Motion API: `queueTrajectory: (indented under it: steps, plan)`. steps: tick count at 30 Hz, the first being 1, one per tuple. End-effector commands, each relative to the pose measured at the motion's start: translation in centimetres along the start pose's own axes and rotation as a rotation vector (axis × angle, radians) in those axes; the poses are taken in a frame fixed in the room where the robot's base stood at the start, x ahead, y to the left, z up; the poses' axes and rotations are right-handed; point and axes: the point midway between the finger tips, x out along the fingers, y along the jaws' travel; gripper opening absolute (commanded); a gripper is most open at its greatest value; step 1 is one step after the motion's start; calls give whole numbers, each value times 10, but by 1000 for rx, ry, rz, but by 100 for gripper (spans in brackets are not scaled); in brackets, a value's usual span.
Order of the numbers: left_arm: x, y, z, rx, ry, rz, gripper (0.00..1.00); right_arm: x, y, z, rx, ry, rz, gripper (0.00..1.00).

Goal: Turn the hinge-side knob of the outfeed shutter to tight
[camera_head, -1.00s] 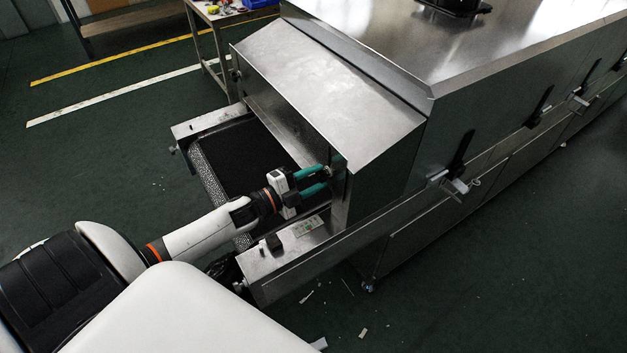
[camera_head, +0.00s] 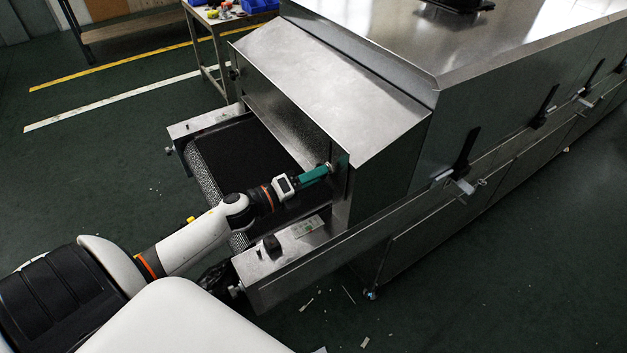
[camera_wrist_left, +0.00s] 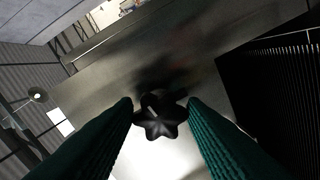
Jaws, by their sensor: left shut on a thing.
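My left gripper (camera_head: 327,169) reaches across the near end of the conveyor to the near edge of the outfeed shutter area, under the sloped steel hood (camera_head: 330,85). In the left wrist view, a dark lobed knob (camera_wrist_left: 160,117) sits between the two green fingertips (camera_wrist_left: 160,104), which are shut on its sides. In the head view the fingers line up one over the other and hide most of the knob. Its turn position cannot be read. My right gripper is not in view.
The black conveyor belt (camera_head: 240,155) runs under the hood. A steel side rail (camera_head: 275,262) with a dark block (camera_head: 272,245) and a label (camera_head: 307,227) lies just below my arm. Another knob (camera_head: 235,73) shows at the hood's far side.

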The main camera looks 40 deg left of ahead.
Motion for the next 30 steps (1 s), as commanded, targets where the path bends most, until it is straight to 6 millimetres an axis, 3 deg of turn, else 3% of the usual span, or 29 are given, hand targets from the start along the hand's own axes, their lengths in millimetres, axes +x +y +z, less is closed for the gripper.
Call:
queueTrajectory:
  steps: [9, 26, 27, 30]
  plan:
    - [0, -3, 2, 132, -3, -2, 15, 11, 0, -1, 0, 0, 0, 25]
    - [-1, -2, 2, 164, -4, -3, 15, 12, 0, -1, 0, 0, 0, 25]
    - [-1, -2, 2, 164, -4, -3, 41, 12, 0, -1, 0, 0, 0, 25]
    - [-1, -2, 2, 163, -4, -3, 57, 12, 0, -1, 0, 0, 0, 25]
